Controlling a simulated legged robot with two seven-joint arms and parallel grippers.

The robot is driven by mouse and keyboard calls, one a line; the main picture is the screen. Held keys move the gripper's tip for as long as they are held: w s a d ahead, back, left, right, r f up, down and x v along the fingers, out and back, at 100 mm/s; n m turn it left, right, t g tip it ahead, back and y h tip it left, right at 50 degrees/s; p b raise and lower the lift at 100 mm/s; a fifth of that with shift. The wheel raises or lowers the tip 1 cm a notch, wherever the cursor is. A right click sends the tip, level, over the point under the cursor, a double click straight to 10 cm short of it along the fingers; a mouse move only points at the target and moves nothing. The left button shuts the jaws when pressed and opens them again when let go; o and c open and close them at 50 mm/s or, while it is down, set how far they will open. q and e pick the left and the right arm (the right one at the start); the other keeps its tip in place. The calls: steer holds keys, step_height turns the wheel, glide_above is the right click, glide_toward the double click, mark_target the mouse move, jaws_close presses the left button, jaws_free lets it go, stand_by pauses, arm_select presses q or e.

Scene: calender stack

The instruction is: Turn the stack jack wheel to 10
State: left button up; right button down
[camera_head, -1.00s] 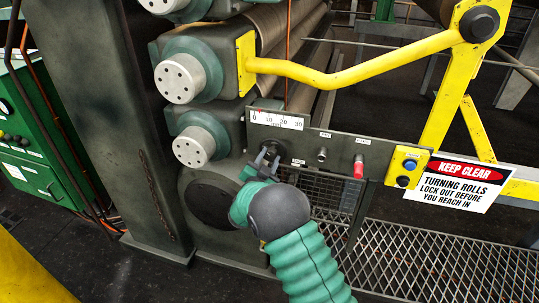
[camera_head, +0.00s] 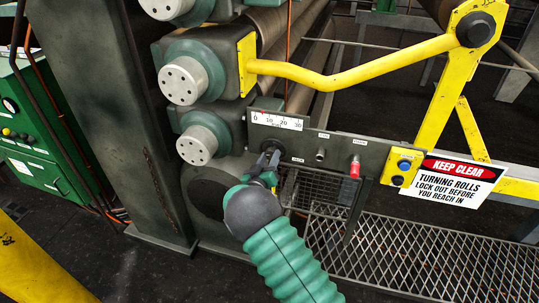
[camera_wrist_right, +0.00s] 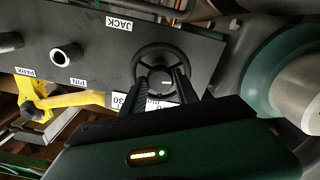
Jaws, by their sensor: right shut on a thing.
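The jack wheel (camera_wrist_right: 168,58) is a small dark round handwheel on the grey control panel (camera_head: 340,152), near the JACK label (camera_wrist_right: 119,24). My right gripper (camera_head: 268,158) reaches it from below. In the wrist view its two black fingers (camera_wrist_right: 165,82) are shut on the wheel and cover its lower part. In the head view the fingers mostly hide the wheel. The white scale (camera_head: 277,121) above it is marked 0 to 30. Its small red pointer (camera_head: 263,113) seems to stand between 0 and 10; the exact reading is too small to tell. My left gripper is not in view.
A bare peg (camera_head: 320,154) and a red-handled pin (camera_head: 355,167) sit right of the wheel. Further right are a yellow button box (camera_head: 402,166) and a warning sign (camera_head: 459,182). Large rolls end in round hubs (camera_head: 197,145) at left. A mesh guard (camera_head: 318,190) lies below the panel.

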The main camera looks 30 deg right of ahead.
steer(key=n, duration=0.2)
steer(key=n+p, duration=0.1)
steer(key=n, duration=0.1)
steer(key=shift+a+f, duration=0.15)
steer(key=shift+f, duration=0.15)
steer(key=n+p, duration=0.3)
steer(key=n, duration=1.5)
steer(key=shift+p, duration=0.35)
steer(key=n, duration=0.3)
steer(key=shift+f+n, duration=0.1)
steer(key=shift+n, duration=1.9)
